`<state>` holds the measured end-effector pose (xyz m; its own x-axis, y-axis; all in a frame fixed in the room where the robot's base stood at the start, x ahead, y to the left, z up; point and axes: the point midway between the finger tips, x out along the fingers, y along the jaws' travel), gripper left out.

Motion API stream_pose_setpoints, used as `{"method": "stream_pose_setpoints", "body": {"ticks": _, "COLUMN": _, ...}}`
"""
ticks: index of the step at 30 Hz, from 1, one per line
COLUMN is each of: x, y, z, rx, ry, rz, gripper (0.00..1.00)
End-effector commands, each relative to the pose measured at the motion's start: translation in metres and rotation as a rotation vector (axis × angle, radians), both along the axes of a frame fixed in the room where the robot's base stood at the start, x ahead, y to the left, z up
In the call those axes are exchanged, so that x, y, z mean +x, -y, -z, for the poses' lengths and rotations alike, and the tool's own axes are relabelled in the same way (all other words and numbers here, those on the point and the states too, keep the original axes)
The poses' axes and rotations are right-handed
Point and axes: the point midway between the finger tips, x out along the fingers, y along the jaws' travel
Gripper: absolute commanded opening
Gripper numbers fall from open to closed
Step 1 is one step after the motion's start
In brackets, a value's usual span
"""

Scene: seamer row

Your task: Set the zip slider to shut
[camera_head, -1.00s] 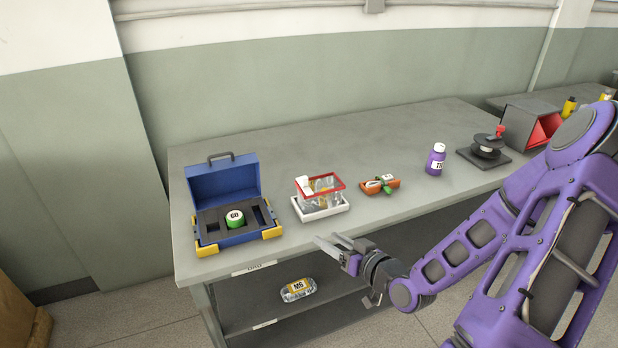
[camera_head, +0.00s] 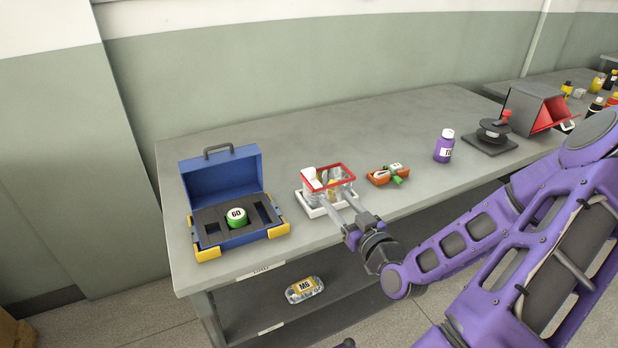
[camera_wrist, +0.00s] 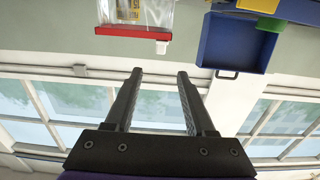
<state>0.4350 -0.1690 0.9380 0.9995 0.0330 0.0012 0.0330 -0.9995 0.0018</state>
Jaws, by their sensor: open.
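A clear zip bag (camera_head: 331,188) with a red zip strip (camera_head: 329,178) along its top stands in a white tray (camera_head: 317,212) on the bench. The bag's lower part shows at the top of the wrist view (camera_wrist: 151,13), which is upside down. A small white zip slider (camera_wrist: 162,47) sits at the end of the red strip (camera_wrist: 117,31) nearer the blue case. In the head view the slider (camera_head: 309,174) is small and hard to make out. My gripper (camera_head: 336,199) is open and empty at the bag's front. In the wrist view its fingertips (camera_wrist: 160,73) point toward the slider, apart from it.
An open blue case (camera_head: 222,185) with a green-and-white can (camera_head: 236,217) stands to the left. An orange tray (camera_head: 388,175) with small items sits right of the bag, then a purple bottle (camera_head: 444,147) and a black stand (camera_head: 490,138). A labelled pack (camera_head: 304,289) lies on the lower shelf.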

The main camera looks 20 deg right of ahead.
Motion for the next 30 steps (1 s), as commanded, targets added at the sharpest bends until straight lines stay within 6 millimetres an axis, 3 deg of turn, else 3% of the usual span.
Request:
{"method": "stream_pose_setpoints", "body": {"ticks": 1, "x": 0.005, "y": -0.001, "z": 0.007, "rx": -0.003, "ry": 0.002, "rz": -0.003, "gripper": 0.55}}
{"method": "stream_pose_setpoints", "body": {"ticks": 3, "x": 0.021, "y": -0.002, "z": -0.001, "rx": 0.001, "ry": 0.002, "rz": -0.004, "gripper": 0.55}}
{"method": "stream_pose_setpoints", "body": {"ticks": 18, "x": 0.125, "y": -0.006, "z": 0.0, "rx": 0.003, "ry": 0.001, "rz": -0.002, "gripper": 0.55}}
{"method": "stream_pose_setpoints", "body": {"ticks": 24, "x": 0.145, "y": -0.006, "z": 0.0, "rx": 0.002, "ry": 0.0, "rz": -0.002, "gripper": 0.55}}
{"method": "stream_pose_setpoints", "body": {"ticks": 30, "x": 0.15, "y": -0.006, "z": 0.0, "rx": 0.003, "ry": -0.002, "rz": -0.001, "gripper": 0.55}}
